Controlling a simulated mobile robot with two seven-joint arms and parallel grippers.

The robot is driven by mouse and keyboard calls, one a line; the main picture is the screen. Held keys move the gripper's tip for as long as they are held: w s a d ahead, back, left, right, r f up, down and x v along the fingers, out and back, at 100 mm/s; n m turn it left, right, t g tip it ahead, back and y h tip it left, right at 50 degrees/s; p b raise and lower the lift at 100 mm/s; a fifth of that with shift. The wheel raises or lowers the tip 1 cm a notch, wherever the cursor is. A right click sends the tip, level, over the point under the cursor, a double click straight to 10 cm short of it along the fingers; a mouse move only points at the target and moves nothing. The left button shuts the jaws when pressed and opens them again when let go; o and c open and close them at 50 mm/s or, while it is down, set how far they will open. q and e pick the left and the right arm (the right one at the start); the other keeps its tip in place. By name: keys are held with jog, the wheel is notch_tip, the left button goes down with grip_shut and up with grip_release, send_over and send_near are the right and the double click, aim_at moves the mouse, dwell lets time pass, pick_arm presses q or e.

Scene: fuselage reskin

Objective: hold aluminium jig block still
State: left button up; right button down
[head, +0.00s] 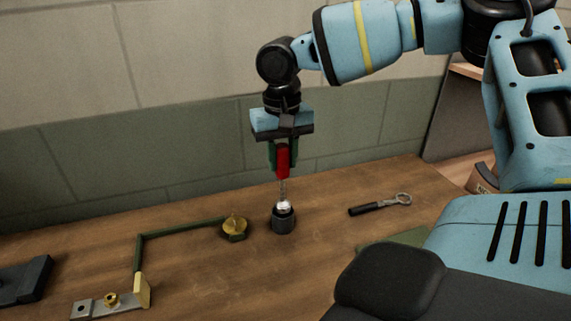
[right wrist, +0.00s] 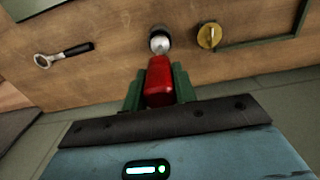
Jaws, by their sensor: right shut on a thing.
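My right gripper (head: 283,160) hangs upright over the table, its green fingers shut on a red-handled tool (head: 283,162). A thin shaft runs down from the red handle to a silver rounded top in a black cup (head: 284,222); I cannot tell whether it touches. In the right wrist view, the red handle (right wrist: 159,82) sits between both fingers, and the silver top (right wrist: 160,44) lies just beyond it. I cannot surely pick out an aluminium jig block; a flat silver-grey metal piece (head: 88,309) with a brass fitting lies at the front left. My left gripper is out of view.
A black-handled ring tool (head: 380,205) lies to the right. A dark block (head: 22,282) is at the far left. A wall stands behind the wooden table (head: 215,285).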

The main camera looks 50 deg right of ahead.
aim_at(282, 146)
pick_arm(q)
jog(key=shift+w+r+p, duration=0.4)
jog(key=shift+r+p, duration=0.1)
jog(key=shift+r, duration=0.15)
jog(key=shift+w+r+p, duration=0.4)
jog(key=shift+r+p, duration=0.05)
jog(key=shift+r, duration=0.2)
pick_arm(e)
jog(key=shift+r, duration=2.7)
jog(key=shift+f, duration=0.1)
